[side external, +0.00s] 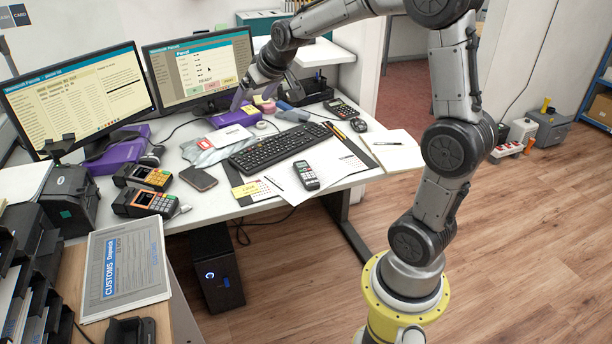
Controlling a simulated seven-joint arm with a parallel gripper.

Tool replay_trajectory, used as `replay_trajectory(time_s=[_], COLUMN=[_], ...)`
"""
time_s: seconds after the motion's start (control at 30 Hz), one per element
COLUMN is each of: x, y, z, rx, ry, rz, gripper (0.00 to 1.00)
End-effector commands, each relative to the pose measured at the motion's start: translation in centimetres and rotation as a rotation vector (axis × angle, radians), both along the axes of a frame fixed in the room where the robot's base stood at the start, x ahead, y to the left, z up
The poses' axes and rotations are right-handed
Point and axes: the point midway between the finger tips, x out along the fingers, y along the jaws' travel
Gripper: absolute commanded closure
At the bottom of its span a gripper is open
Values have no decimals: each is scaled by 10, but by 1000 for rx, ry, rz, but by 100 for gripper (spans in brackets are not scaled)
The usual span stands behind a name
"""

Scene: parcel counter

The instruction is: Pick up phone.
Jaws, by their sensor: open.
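A dark, flat phone (198,178) lies on the white desk (228,205), left of the keyboard and near the front edge. A grey handset with a keypad (307,175) lies on paper right of it, also near the front edge; I cannot tell from its look whether it is a phone or a remote. My gripper (248,98) is open at the back of the desk, beside the right monitor, well behind both. Its fingertips are small and partly lost among the clutter there, and I see nothing held.
A black keyboard (270,151) fills the desk's middle. Two card terminals (145,203) stand left of the dark phone. Two monitors (200,70) stand at the back. A calculator (341,108), a mouse (358,125) and an open notebook (400,150) lie at the right.

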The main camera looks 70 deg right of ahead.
Motion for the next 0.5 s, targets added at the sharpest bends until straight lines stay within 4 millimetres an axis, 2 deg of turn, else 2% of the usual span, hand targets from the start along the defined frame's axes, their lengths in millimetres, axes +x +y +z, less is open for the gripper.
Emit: replay_trajectory(time_s=[0.03,0.13,0.2,0.3,0.4,0.5], x=[8,14,10,-8,-31,-53], y=[-32,-88,-125,-166,-191,-204], z=[-24,-69,-104,-152,-193,-220], rx=[12,33,55,92,135,168], ry=[26,65,98,150,203,242], rz=[-53,-144,-206,-286,-348,-392], gripper=[0,0,0,0,0,0])
